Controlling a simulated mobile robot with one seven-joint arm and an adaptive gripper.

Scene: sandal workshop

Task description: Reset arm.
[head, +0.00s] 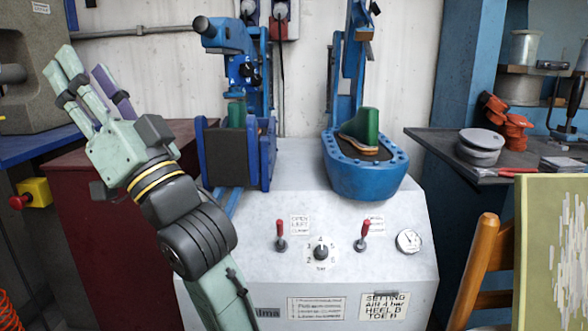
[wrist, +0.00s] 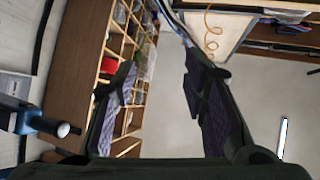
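My gripper (head: 84,78) is raised at the left in the head view, in front of the machine and pointing up and left. Its fingers are spread apart with nothing between them. In the wrist view the two dark fingers (wrist: 158,85) also stand apart with an empty gap. My arm reaches up from the bottom of the head view, bent at the wrist, and covers part of the white machine cabinet (head: 390,215).
The cabinet carries a left blue clamp (head: 268,150), a right blue pad (head: 362,178) with a green form (head: 365,125), and two red levers (head: 281,228). A dark bench (head: 440,145) and wooden chair (head: 475,265) stand right. A yellow stop-button box (head: 38,190) is left.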

